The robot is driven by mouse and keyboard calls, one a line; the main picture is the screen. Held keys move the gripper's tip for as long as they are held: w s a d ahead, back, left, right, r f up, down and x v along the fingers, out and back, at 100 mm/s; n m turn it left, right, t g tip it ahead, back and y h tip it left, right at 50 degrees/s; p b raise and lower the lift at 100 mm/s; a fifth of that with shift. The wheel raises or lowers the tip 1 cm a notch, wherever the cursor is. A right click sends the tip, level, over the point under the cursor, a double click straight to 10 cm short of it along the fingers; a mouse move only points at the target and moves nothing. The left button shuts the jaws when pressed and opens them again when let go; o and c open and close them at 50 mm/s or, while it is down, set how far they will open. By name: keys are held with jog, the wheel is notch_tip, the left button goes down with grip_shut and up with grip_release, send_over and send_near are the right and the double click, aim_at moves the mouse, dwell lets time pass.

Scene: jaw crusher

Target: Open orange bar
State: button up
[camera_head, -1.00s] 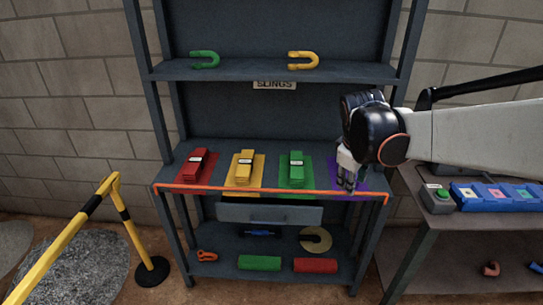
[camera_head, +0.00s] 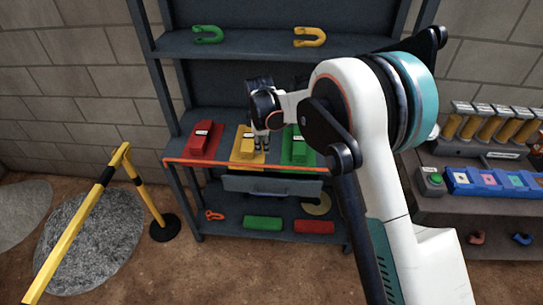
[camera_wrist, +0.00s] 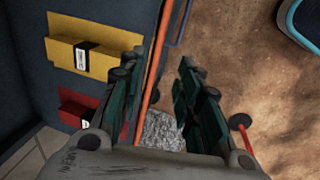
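The orange bar (camera_head: 205,162) is a thin strip along the front edge of the rack's middle shelf. Its right end is hidden behind my arm. In the wrist view the bar (camera_wrist: 152,82) runs lengthwise through the gap between my gripper's fingers, nearer the left finger. My gripper (camera_head: 271,157) is at the shelf's front edge, between the yellow and green blocks, pointing down. In the wrist view my gripper (camera_wrist: 162,65) has its fingers apart, with nothing clamped. I cannot tell whether the left finger touches the bar.
Red (camera_head: 205,139), yellow (camera_head: 246,142) and green (camera_head: 299,144) blocks stand on the shelf behind the bar. A grey drawer (camera_head: 268,186) is below. A yellow barrier (camera_head: 88,210) stands left. A bench (camera_head: 480,205) with a blue button box is right of my arm.

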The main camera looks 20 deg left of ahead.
aim_at(265, 166)
jog(key=w+f, duration=0.1)
jog(key=f, duration=0.3)
jog(key=f+b, duration=0.1)
jog(key=f, duration=0.4)
jog(key=w+f+b, duration=0.1)
jog(key=f, duration=0.3)
jog(key=shift+w+a+f, duration=0.3)
jog(key=shift+a, duration=0.05)
grip_shut()
